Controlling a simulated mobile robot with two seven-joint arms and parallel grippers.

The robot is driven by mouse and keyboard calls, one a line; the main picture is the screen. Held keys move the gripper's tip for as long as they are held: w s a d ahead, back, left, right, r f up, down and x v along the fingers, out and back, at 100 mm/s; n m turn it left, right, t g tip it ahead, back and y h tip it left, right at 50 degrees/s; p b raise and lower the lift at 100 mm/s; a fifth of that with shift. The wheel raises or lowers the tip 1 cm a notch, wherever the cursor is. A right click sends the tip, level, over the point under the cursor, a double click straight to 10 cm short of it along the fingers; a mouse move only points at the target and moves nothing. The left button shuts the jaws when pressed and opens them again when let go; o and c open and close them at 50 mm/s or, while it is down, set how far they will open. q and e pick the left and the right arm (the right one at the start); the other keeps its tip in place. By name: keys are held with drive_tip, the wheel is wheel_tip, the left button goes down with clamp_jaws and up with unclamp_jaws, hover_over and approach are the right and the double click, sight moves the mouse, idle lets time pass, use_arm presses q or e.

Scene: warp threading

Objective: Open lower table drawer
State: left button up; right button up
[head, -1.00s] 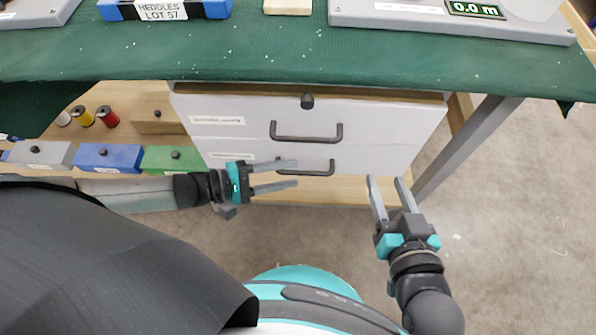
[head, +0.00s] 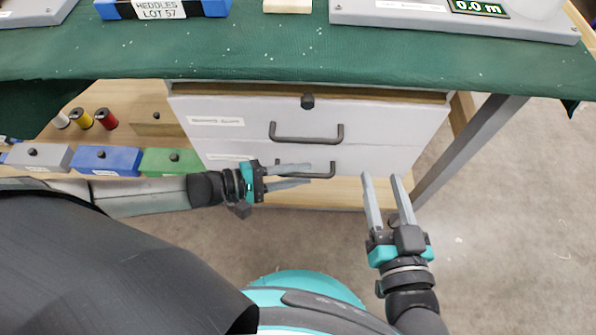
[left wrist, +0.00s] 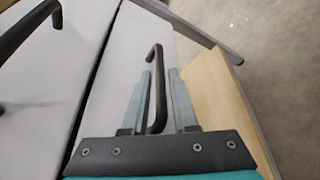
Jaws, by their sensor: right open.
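The lower drawer (head: 370,160) is a white front under the table and looks closed. Its dark handle (head: 318,174) is partly hidden by my left gripper (head: 310,174) in the head view. In the left wrist view, the lower handle (left wrist: 156,85) shows between the two fingers of my left gripper (left wrist: 158,92). That gripper is open, with a gap visible between fingers and handle. The upper drawer (head: 390,115) with its own handle (head: 306,138) sits above, also closed. My right gripper (head: 386,178) is open and empty, right of the handles and pointing toward the drawers.
The table has a green cloth top (head: 300,55) and a grey leg (head: 470,145) to the right of the drawers. On the wooden shelf at left are blue (head: 105,158) and green (head: 172,165) boxes and several thread spools. The floor at right is clear.

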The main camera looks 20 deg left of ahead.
use_arm(q)
clamp_jaws()
idle(1.1)
